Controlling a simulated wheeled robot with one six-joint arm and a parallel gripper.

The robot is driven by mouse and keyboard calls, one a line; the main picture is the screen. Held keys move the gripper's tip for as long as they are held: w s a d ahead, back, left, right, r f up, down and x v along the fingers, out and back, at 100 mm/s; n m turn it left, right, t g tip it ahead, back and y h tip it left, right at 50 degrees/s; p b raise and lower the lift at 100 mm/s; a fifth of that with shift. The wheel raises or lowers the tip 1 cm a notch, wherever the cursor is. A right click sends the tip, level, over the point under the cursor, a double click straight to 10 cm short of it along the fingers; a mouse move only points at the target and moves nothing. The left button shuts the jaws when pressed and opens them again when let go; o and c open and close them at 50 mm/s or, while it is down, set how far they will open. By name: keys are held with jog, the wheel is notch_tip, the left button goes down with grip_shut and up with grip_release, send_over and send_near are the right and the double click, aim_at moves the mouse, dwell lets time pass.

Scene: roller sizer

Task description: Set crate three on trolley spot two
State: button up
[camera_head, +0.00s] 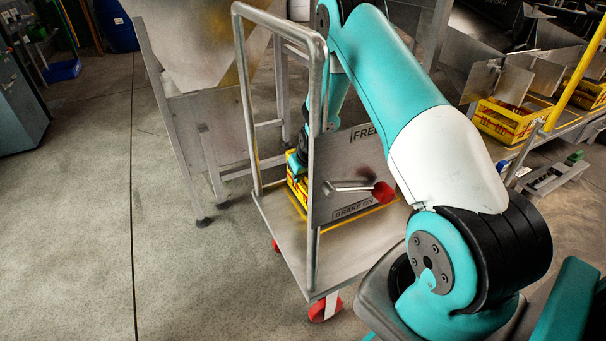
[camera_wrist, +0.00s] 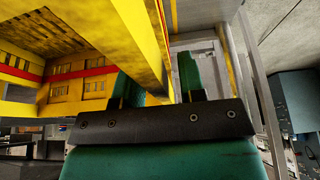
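The trolley has a grey deck (camera_head: 335,265), a tubular frame and an upright panel (camera_head: 355,165) with a brake lever. A yellow crate (camera_head: 298,192) shows on the deck's left side, largely hidden behind the frame and panel. I cannot read a crate or spot number. My gripper (camera_head: 301,160) is at the top of this crate, mostly hidden by the frame. In the wrist view, my gripper's (camera_wrist: 158,85) two green fingers stand apart on either side of the crate's yellow wall (camera_wrist: 135,45). A narrow gap shows between the wall and the right finger.
A metal hopper stand (camera_head: 205,130) stands close behind the trolley's left side. At the right, yellow crates (camera_head: 508,122) sit on a rack with a yellow rail (camera_head: 575,65). The floor (camera_head: 70,210) at the left is clear. The deck's front is bare.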

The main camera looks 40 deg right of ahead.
jog(key=shift+r, duration=0.3)
jog(key=p+v, duration=0.3)
jog(key=v, duration=0.8)
jog(key=shift+s+r+p, duration=0.2)
jog(key=shift+r+p, duration=0.15)
jog(key=shift+r, duration=0.1)
